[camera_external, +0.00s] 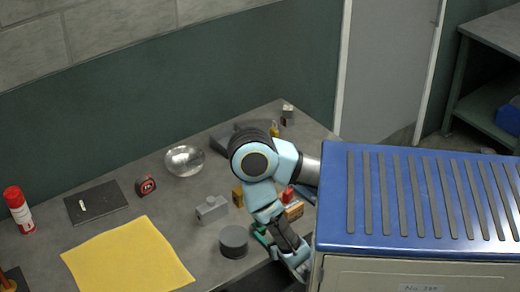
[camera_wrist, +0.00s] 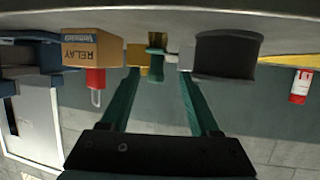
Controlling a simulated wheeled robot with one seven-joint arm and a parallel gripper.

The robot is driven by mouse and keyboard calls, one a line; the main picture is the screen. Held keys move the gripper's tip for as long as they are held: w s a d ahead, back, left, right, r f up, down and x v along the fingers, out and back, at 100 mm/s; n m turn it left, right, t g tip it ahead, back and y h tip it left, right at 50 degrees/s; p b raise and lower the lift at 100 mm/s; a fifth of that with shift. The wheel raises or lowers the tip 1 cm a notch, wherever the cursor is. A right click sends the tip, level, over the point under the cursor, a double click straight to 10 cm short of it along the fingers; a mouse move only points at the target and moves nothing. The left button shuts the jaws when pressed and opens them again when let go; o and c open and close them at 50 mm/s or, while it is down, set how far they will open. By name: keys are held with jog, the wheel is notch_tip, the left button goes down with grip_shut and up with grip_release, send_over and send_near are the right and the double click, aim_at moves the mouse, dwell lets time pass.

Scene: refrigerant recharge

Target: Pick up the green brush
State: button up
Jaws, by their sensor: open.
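The green brush (camera_wrist: 157,53) appears to be the dark green upright shape near the middle of the wrist view, which looks upside down. It lies in line with the gap of my gripper (camera_wrist: 158,75), beyond or between the fingertips; I cannot tell how near. My gripper is open, with a green finger on each side and nothing clearly held. In the external view my gripper (camera_external: 262,238) is low at the table's front edge, right of the dark cylinder (camera_external: 233,241). The brush cannot be told apart from the green fingers there.
An orange relay box (camera_external: 293,211), a yellow block (camera_external: 238,196) and a grey metal block (camera_external: 211,208) stand close to my gripper. A blue-topped cabinet (camera_external: 338,215) stands at right.

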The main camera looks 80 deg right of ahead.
jog(key=b+x, duration=0.3)
jog(key=x, duration=0.1)
jog(key=shift+w+d+f, duration=0.15)
jog(key=shift+d+f, duration=0.1)
jog(key=shift+f, duration=0.05)
jog(key=shift+b+x, duration=0.7)
jog(key=shift+x, duration=0.05)
jog(key=d, duration=0.1)
jog(key=w+d, duration=0.1)
jog(key=d, duration=0.1)
jog(key=shift+w+d, duration=0.15)
jog(key=shift+w, duration=0.1)
jog(key=shift+w+d+f, duration=0.3)
jog(key=shift+d+f, duration=0.05)
grip_shut()
